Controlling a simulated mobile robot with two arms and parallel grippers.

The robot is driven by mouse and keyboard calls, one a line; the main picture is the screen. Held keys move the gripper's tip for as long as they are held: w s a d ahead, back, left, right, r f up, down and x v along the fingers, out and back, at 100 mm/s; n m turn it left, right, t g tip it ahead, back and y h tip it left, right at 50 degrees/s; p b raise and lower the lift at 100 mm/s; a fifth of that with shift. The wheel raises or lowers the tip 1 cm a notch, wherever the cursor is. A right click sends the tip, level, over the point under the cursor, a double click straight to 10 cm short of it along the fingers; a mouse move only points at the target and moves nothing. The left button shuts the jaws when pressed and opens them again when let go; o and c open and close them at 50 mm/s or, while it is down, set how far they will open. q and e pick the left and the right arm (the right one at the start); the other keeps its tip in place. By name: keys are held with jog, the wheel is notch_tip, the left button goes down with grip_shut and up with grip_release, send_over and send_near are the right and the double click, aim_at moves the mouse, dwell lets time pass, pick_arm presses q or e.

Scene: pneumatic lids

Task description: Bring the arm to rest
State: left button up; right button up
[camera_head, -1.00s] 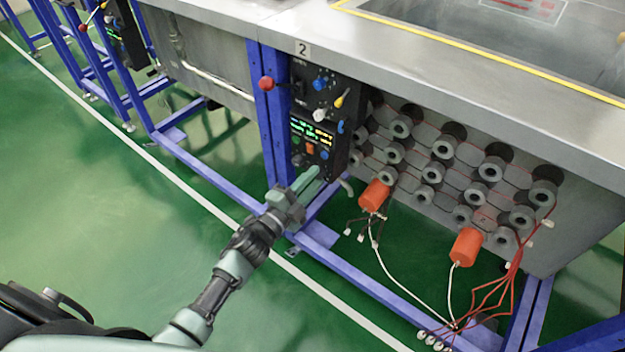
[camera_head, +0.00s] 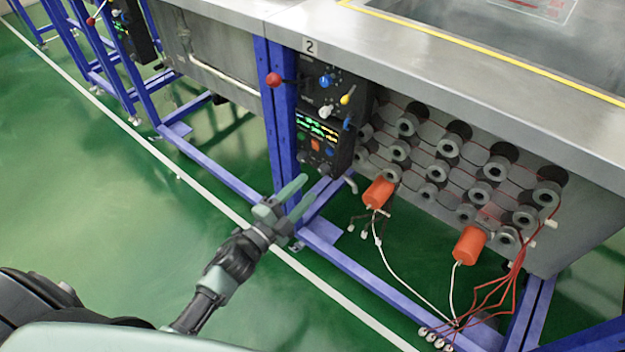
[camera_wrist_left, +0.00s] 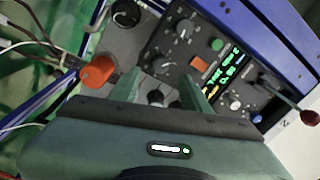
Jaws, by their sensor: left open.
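My left gripper (camera_head: 303,196) is open and empty in the head view, its two pale green fingers pointing up and right toward the lower part of the black control panel (camera_head: 312,118). A gap shows between the fingertips and the panel. In the left wrist view the fingers (camera_wrist_left: 165,92) stand apart, with dark knobs of the panel (camera_wrist_left: 207,62) visible beyond and between them. The arm reaches in from the lower left over the green floor. My right gripper is not in view.
The panel sits on a blue frame post (camera_head: 280,130) under a steel tank (camera_head: 440,60). Red-handled lever (camera_head: 273,80) juts out left. Orange cylinders (camera_head: 379,192) with white cables hang at the right. Blue lower rails run near the gripper; open floor (camera_head: 110,220) lies left.

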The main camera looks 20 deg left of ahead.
pick_arm(q)
jog(key=shift+v, duration=0.95)
